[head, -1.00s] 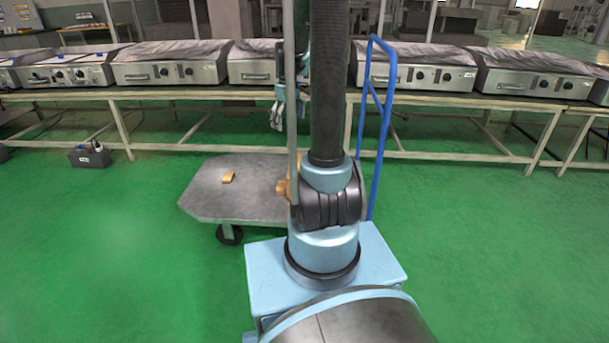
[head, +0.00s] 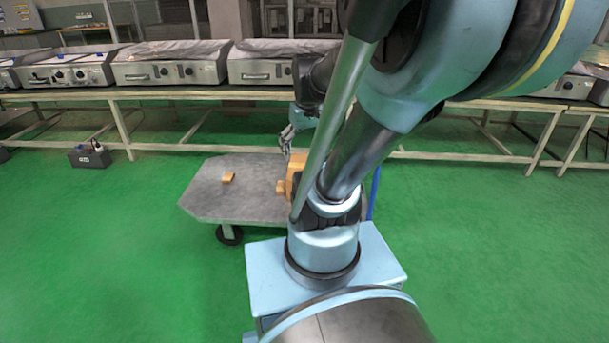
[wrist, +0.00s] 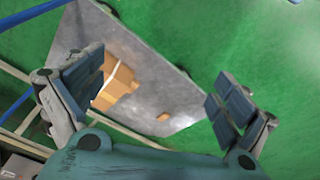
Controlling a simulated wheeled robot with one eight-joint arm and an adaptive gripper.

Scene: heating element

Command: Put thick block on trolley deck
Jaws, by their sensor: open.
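The trolley deck (head: 245,200) is a grey flat plate with a blue handle, standing on the green floor. A small flat tan block (head: 228,178) lies on its left part; it also shows in the wrist view (wrist: 163,116). A larger orange-brown block or box (head: 298,172) with smaller brown pieces beside it stands further right on the deck, partly hidden by my arm; it shows in the wrist view (wrist: 120,80). I cannot tell which is the thick block. My gripper (head: 287,142) is open and empty above the deck's far side; its spread fingers (wrist: 155,92) frame the deck.
A long bench (head: 190,94) with several metal heating units (head: 172,68) runs behind the trolley. A dark box (head: 90,156) sits on the floor at left.

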